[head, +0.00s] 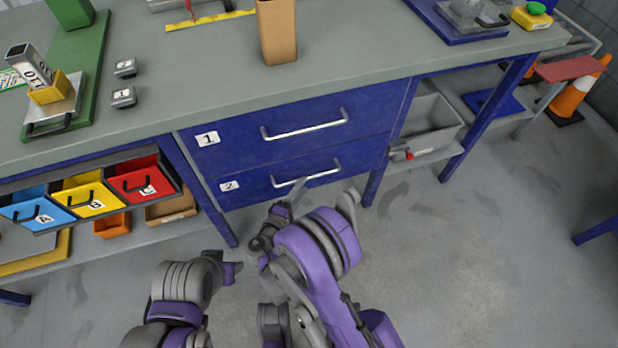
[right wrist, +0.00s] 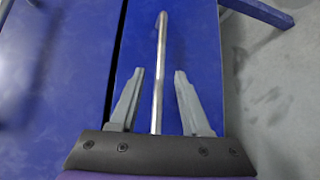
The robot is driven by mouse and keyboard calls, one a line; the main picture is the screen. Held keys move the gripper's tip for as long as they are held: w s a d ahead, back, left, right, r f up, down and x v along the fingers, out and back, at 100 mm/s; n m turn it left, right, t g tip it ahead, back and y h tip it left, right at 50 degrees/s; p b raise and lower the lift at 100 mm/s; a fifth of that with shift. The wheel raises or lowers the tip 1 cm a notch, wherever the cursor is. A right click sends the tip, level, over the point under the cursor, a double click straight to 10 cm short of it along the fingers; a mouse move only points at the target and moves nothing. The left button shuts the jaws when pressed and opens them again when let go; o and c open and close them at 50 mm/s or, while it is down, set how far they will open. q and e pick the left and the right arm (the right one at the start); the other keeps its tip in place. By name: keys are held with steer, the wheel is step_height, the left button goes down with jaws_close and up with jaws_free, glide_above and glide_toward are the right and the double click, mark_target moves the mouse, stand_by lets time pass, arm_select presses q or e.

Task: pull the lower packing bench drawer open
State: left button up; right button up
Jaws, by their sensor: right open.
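The packing bench has two blue drawers, one above the other. The lower drawer (head: 250,187), labelled 2, looks closed, with a silver bar handle (head: 308,179). The upper drawer (head: 240,146), labelled 1, is also closed. My right gripper (head: 292,190) is at the left part of the lower handle. In the right wrist view the open fingers (right wrist: 157,75) stand on either side of the handle bar (right wrist: 160,70), with gaps visible on both sides. My left arm shows at the bottom of the head view; the left gripper's fingertips cannot be made out clearly.
The grey bench top (head: 200,95) holds a brown box (head: 277,32) near the drawers. Blue, yellow and red bins (head: 140,180) hang at left. A grey tub (head: 432,122) sits on the shelf at right. The floor (head: 460,250) at right is clear.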

mark_target(309, 177)
steer(key=x, duration=0.5)
steer(key=shift+w, duration=0.1)
jaws_close()
stand_by(1.3)
